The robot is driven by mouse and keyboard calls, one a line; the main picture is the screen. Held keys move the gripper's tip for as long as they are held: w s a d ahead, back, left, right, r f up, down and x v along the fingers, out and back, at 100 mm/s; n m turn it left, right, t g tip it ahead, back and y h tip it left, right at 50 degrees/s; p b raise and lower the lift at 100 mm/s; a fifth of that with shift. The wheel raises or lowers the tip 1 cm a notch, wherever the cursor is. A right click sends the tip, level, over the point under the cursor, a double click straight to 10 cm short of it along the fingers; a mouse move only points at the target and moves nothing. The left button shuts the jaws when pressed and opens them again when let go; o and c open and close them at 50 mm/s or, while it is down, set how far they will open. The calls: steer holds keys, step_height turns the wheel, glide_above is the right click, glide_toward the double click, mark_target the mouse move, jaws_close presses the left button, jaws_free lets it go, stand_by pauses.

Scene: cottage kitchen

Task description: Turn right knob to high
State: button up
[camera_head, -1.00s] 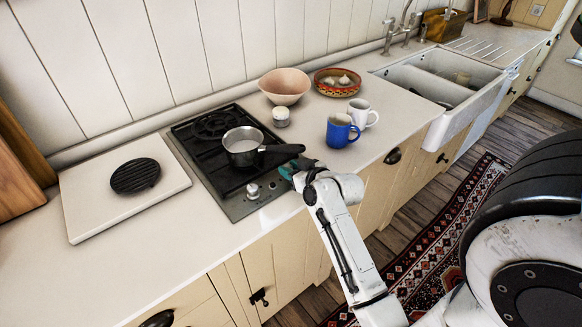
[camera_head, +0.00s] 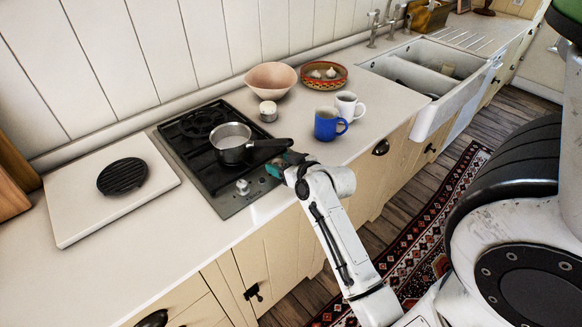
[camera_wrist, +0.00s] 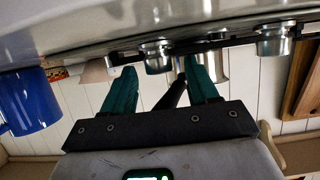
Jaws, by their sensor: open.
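The hob (camera_head: 222,201) is set in the counter with metal knobs at its front edge. The left knob (camera_head: 242,187) shows in the head view and also in the wrist view (camera_wrist: 273,40). My gripper (camera_head: 273,170) is at the hob's front right corner, below the pan handle, and hides the right knob there. In the upside-down wrist view the right knob (camera_wrist: 157,57) lies between the tips of my open green fingers (camera_wrist: 160,72). Whether the fingers touch it cannot be told.
A saucepan (camera_head: 233,133) stands on the hob, its black handle (camera_head: 268,144) reaching right over my gripper. A blue mug (camera_head: 326,124), white mug (camera_head: 346,104), small pot (camera_head: 268,111) and pink bowl (camera_head: 271,78) stand to the right. A white board (camera_head: 75,208) lies left.

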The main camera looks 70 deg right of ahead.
steer(key=b+v, duration=0.1)
steer(key=v, duration=0.7)
steer(key=shift+s+a, duration=0.2)
steer(key=shift+s, duration=0.1)
steer(key=shift+s+a+r+b, duration=0.3)
steer(key=shift+s+r, duration=0.1)
steer(key=shift+s, duration=0.15)
steer(key=shift+f, duration=0.1)
